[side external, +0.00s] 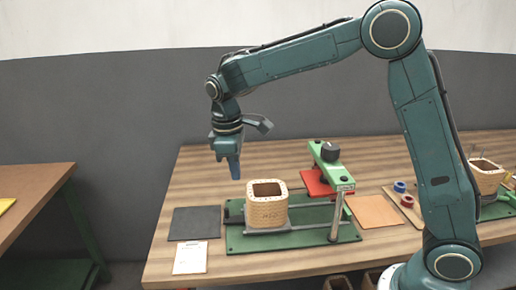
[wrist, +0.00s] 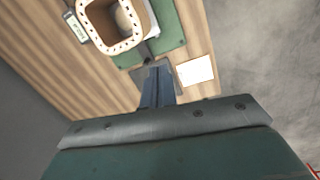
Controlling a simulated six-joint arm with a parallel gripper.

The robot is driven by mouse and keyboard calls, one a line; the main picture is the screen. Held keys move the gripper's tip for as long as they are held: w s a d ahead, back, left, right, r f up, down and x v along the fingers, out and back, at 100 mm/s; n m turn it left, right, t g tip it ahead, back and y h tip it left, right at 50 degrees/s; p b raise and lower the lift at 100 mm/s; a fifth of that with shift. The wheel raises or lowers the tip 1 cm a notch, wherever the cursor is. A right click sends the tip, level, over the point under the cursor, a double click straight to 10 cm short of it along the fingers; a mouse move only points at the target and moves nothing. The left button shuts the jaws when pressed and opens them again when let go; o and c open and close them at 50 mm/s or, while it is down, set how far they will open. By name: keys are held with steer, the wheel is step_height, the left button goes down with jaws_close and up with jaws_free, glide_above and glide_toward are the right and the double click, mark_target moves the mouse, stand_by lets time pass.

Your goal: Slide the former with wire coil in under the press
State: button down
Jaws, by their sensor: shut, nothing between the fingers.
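The former with wire coil (side external: 267,207) is a tan, square, hollow block standing upright on the green press base (side external: 245,243), toward its left end. It also shows in the wrist view (wrist: 133,40) at the top, with its open centre visible. The press (side external: 332,172) has a green arm on metal posts to the right of the former; the former stands outside it, to its left. My gripper (side external: 234,175) is shut and empty, pointing down above and to the left of the former, touching nothing. Its closed fingers show in the wrist view (wrist: 157,86).
A dark mat (side external: 195,223) and a white card (side external: 190,258) lie left of the press base. A red plate (side external: 315,183) lies behind the press and an orange sheet (side external: 373,211) to its right. Small spools (side external: 400,187) and another former (side external: 487,176) are farther right.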

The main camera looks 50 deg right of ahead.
mark_target(288, 228)
steer(key=w+a+f+n+g, duration=0.1)
steer(key=w+f, duration=0.4)
steer(key=f, duration=0.5)
steer(key=shift+w+a+f+n+g+h, duration=0.2)
steer(key=shift+w+a+n+g+h, duration=0.3)
steer(key=shift+a, duration=0.65)
steer(key=shift+s, duration=0.25)
steer(key=x, duration=1)
steer(key=shift+a, duration=0.15)
steer(key=shift+s+d, duration=1.35)
steer(key=shift+d, duration=0.05)
steer(key=s+d, duration=0.9)
steer(key=shift+s+d, duration=0.35)
steer(key=shift+w, duration=0.1)
